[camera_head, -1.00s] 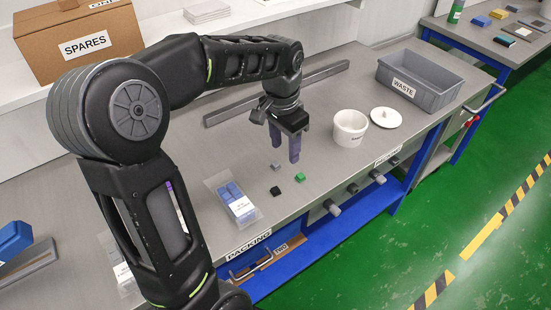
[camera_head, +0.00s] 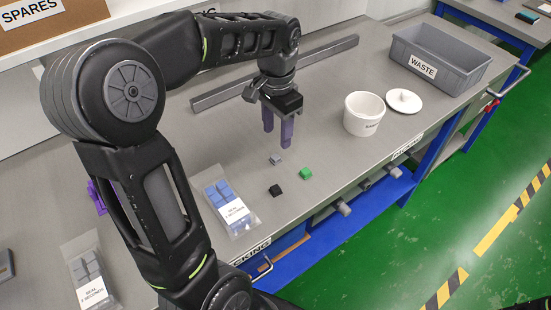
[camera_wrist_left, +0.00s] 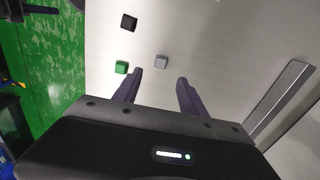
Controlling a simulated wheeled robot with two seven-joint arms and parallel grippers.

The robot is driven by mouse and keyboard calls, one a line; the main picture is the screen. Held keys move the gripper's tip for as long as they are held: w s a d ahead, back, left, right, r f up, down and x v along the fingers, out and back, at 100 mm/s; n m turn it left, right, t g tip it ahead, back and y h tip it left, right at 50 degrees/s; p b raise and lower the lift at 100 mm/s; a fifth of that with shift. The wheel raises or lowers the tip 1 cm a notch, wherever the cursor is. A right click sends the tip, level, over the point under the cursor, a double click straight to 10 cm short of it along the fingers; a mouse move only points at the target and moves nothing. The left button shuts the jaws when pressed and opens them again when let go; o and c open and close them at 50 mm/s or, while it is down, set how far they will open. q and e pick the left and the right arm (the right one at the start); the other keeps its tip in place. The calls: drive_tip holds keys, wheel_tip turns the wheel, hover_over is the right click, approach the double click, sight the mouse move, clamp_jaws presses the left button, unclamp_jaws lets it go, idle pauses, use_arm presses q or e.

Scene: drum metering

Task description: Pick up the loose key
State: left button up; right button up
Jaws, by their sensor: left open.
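Three small keys lie apart on the grey bench: a grey-blue one (camera_head: 276,160), a black one (camera_head: 275,191) and a green one (camera_head: 306,174). I cannot tell for certain which one the task means. My left gripper (camera_head: 277,137) points down with purple fingers open and empty, just behind the grey-blue key in the head view. In the left wrist view the grey-blue key (camera_wrist_left: 162,62) lies just beyond the gap between the fingertips (camera_wrist_left: 160,78). The green key (camera_wrist_left: 122,67) is left of the fingers and the black key (camera_wrist_left: 129,22) is farther away. My right gripper is not in view.
A bag of blue keys (camera_head: 225,198) and a bag of grey keys (camera_head: 90,276) lie on the bench. A white pot (camera_head: 363,114), its lid (camera_head: 404,101) and a grey WASTE bin (camera_head: 437,47) stand right. A metal rail (camera_head: 235,90) lies behind the gripper. A purple item (camera_head: 97,197) is partly hidden.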

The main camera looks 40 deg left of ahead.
sight(277, 156)
use_arm(q)
drive_tip(key=shift+f, duration=1.3)
wheel_tip(277, 156, down, 5)
drive_tip(key=shift+w+f+p, duration=0.1)
drive_tip(key=shift+p, duration=0.35)
drive_tip(key=shift+c, duration=0.3)
clamp_jaws()
